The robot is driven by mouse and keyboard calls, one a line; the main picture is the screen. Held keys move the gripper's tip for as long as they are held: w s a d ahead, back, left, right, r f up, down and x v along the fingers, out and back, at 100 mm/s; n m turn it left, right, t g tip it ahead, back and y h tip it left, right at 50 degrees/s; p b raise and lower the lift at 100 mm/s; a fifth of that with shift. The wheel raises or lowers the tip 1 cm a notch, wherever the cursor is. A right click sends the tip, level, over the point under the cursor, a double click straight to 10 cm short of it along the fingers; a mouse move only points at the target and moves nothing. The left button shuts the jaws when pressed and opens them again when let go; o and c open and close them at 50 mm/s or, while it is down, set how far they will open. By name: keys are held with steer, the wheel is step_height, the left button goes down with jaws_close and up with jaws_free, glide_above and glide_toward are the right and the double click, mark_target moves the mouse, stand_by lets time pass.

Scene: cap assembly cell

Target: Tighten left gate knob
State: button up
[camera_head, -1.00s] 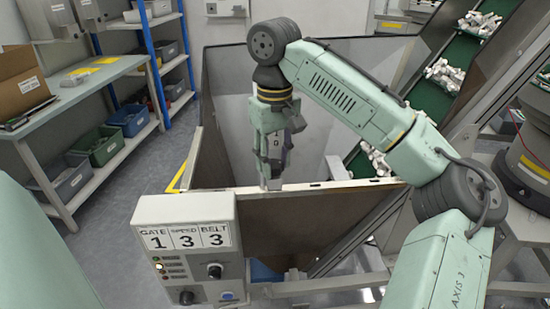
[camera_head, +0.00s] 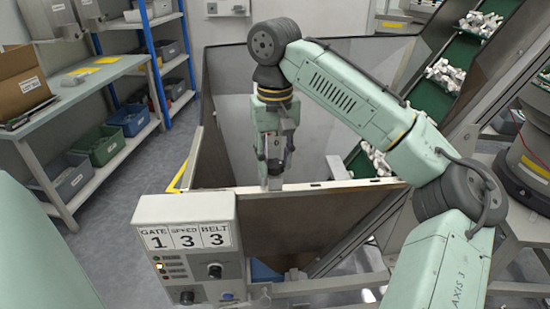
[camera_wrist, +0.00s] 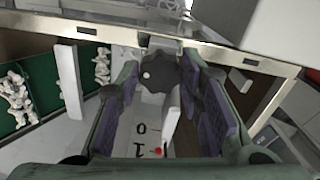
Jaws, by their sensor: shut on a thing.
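The knob sits beside a metal rail, above a pale plate (camera_wrist: 150,125) marked 0 and 1 with a red marker near the 1. I cannot make out the knob in the head view.
A green conveyor (camera_head: 455,65) with white parts rises at the right. A shelf bench (camera_head: 85,85) stands at the left. The bin rim (camera_head: 330,184) runs close under my gripper.

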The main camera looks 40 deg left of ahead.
mark_target(274, 164)
steer(key=o, duration=0.9)
steer(key=shift+r, duration=0.15)
step_height(274, 164, up, 12)
steer(key=shift+s, duration=0.1)
stand_by(0.3)
